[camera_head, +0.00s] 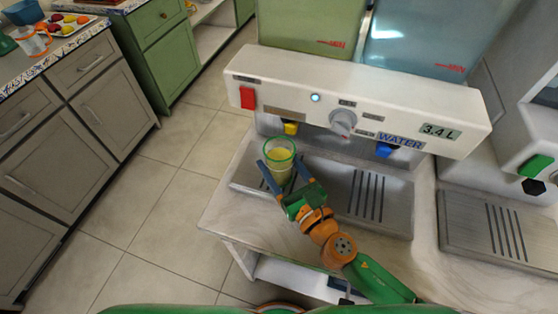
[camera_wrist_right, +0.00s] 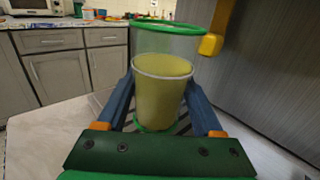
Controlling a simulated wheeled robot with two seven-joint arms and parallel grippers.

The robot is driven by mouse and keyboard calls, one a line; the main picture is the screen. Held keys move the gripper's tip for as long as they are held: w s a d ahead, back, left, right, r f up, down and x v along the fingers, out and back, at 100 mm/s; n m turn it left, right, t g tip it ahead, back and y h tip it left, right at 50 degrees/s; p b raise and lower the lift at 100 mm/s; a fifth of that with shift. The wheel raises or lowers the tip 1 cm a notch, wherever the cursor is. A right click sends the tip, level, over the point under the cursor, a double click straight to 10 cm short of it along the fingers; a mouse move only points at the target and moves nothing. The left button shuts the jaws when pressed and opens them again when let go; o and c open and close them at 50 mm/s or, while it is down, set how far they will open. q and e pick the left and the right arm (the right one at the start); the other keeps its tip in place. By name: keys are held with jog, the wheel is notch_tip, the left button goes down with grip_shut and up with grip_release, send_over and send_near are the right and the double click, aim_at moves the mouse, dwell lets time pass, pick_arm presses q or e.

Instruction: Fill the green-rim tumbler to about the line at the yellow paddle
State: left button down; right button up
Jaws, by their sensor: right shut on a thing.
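The green-rim tumbler (camera_head: 282,175) is clear and upright on the left part of the steel drip tray (camera_head: 401,205). In the right wrist view the tumbler (camera_wrist_right: 163,95) holds a yellowish liquid whose surface is about level with a pale ring around the glass, with clear glass above it. My right gripper (camera_head: 281,176) is shut on the tumbler, one blue finger on each side. The yellow paddle (camera_head: 290,128) is under the white dispenser panel, just above and behind the tumbler; it also shows beside the rim in the wrist view (camera_wrist_right: 210,44). My left gripper is out of view.
The dispenser panel (camera_head: 265,67) carries a red switch (camera_head: 248,98), a grey knob (camera_head: 343,122) and a display reading 3.4 L. A blue paddle (camera_head: 385,151) labelled WATER is to the right. Another machine with a green paddle (camera_head: 535,166) stands at far right.

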dwell(0.4)
jog(key=s+a, duration=0.1)
jog(key=s, duration=0.1)
jog(key=s+a, duration=0.1)
jog(key=s, duration=0.2)
jog(key=s+b, duration=0.1)
jog(key=s, duration=0.2)
jog(key=shift+s+a+f, duration=0.1)
jog(key=shift+s+a, duration=0.15)
jog(key=shift+a, duration=0.15)
jog(key=shift+s+a, duration=0.15)
jog(key=shift+s, duration=0.4)
